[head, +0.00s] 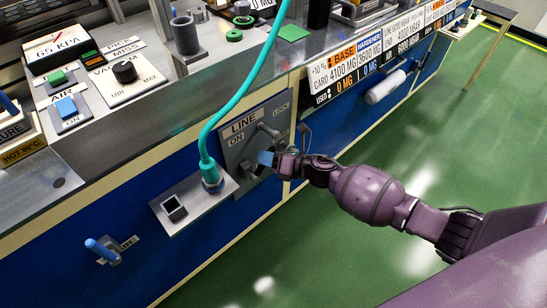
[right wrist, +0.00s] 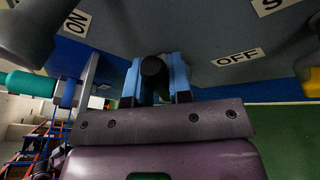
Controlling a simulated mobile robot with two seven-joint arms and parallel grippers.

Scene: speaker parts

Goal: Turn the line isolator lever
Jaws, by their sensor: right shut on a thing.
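The line isolator is a grey panel (head: 234,157) on the front of the blue bench, with LINE, ON and LOCK labels. My right gripper (head: 268,158) is at this panel, its arm coming in from the right. In the right wrist view the blue fingers of my right gripper (right wrist: 157,78) are shut on the dark end of the isolator lever (right wrist: 153,70). An ON label (right wrist: 75,22) is to the left and an OFF label (right wrist: 237,57) to the right. The rest of the lever is mostly hidden. My left gripper is not in view.
A teal hose (head: 213,120) hangs over the bench edge into a socket plate (head: 205,207) just left of the isolator. A blue-handled lever (head: 103,250) sticks out lower left. A white cylinder (head: 386,87) is farther right. The green floor (head: 345,235) is clear.

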